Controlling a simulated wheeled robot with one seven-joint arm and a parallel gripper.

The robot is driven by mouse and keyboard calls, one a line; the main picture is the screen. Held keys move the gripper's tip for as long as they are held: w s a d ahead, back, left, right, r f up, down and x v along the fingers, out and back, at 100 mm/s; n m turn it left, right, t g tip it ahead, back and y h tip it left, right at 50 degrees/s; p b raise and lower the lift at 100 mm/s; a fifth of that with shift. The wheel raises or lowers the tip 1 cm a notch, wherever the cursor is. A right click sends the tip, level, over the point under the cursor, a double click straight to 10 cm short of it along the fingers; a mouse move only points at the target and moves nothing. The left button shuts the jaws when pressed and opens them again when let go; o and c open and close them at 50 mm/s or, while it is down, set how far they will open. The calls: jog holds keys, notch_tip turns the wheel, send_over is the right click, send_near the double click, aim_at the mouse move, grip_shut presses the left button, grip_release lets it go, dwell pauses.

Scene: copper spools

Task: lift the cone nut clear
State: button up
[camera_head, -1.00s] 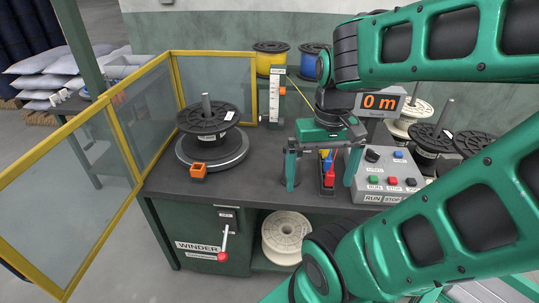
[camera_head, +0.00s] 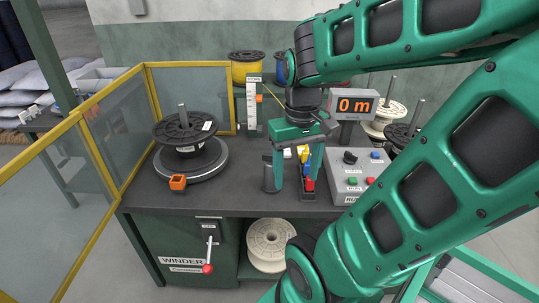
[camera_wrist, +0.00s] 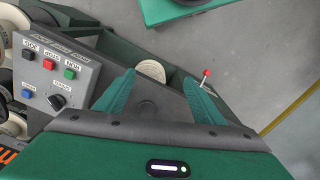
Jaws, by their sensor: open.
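A small dark grey upright piece (camera_head: 268,175), which I take to be the cone nut, stands on the bench beside the left finger of my gripper in the head view. Its shape is partly unclear there. My gripper (camera_head: 297,180) points down low over the bench with its two green fingers spread. No object is clearly held between them. In the wrist view, the open fingers (camera_wrist: 160,98) show a dark shape between them that I cannot identify with certainty.
A black spool (camera_head: 184,130) sits on the winder turntable at left, with an orange block (camera_head: 178,183) before it. A rack of coloured tools (camera_head: 308,192) stands close behind my gripper. The control box (camera_head: 350,180) is at right. Yellow-framed guards (camera_head: 145,95) close the left side.

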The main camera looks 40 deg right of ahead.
jog(key=w+d+f+n, duration=0.1)
jog(key=w+d+n, duration=0.2)
jog(key=w, duration=0.3)
jog(key=w+d+f+n, duration=0.2)
jog(key=w+d+n, duration=0.2)
jog(key=w, duration=0.2)
jog(key=w+d+f+n, duration=0.1)
jog(key=w+d+n, duration=0.3)
jog(key=w, duration=0.3)
jog(key=shift+f+n, duration=0.3)
jog(key=shift+f, duration=0.05)
jog(key=shift+w+d+f, duration=0.15)
jog(key=shift+w+f, duration=0.05)
jog(key=shift+f, duration=3.35)
grip_shut()
